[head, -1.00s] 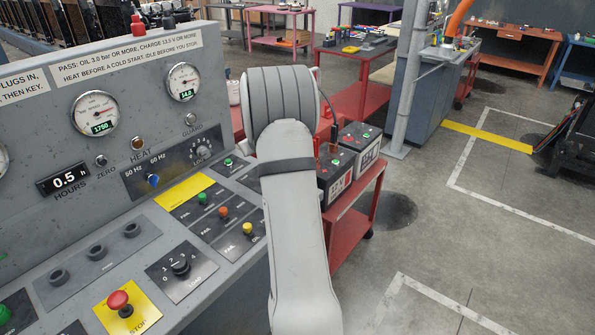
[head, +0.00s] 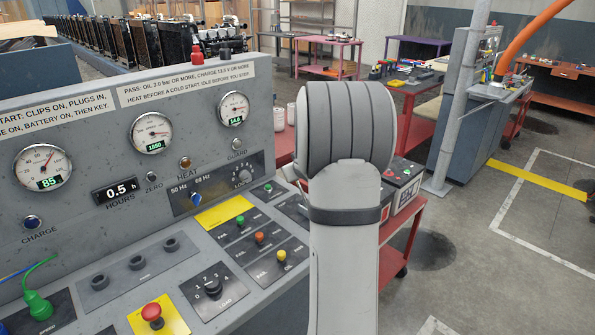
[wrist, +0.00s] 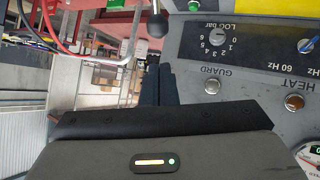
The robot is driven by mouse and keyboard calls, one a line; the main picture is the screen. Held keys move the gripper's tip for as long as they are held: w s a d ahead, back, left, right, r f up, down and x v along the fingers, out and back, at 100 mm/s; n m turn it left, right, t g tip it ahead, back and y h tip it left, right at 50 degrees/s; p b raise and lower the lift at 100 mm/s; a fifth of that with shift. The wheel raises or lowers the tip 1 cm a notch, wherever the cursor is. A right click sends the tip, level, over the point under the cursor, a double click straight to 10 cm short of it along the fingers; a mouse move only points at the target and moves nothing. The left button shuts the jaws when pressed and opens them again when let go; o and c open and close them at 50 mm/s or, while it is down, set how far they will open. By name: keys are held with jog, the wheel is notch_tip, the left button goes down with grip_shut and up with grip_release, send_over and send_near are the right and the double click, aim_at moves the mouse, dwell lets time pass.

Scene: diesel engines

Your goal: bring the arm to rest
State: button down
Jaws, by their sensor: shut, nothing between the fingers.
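My gripper's fingers (wrist: 158,85) show in the wrist view as two dark fingers, shut together with nothing between them. They are beside the upper part of the console, with the guard lamp (wrist: 211,86) and heat lamp (wrist: 294,102) to their right in that view. No contact with the console shows. In the head view my arm stands in front of the console's right end, and it hides my gripper.
The grey engine test console (head: 85,215) fills the left, with gauges, switches and a red stop button (head: 152,312). A red cart (head: 398,250) with batteries (head: 405,178) stands behind my arm. Open floor (head: 490,270) lies to the right. A grey post (head: 460,105) stands beyond.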

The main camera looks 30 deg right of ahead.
jog(key=v, duration=0.4)
jog(key=shift+r+p, duration=0.3)
jog(key=shift+a, duration=0.1)
jog(key=s+a+r+g, duration=0.2)
jog(key=s+a, duration=0.4)
jog(key=a, duration=0.2)
jog(key=s+a+r+g, duration=0.1)
jog(key=s+a+r, duration=0.1)
jog(key=s+a, duration=0.45)
jog(key=s+a+f+g+y, duration=0.3)
jog(key=s+a+g+y, duration=0.1)
jog(key=s+a, duration=1.1)
jog(key=s, duration=0.2)
jog(key=shift+s+n+b, duration=0.3)
jog(key=shift+s, duration=0.05)
jog(key=shift+d+f, duration=0.1)
jog(key=shift+f, duration=0.05)
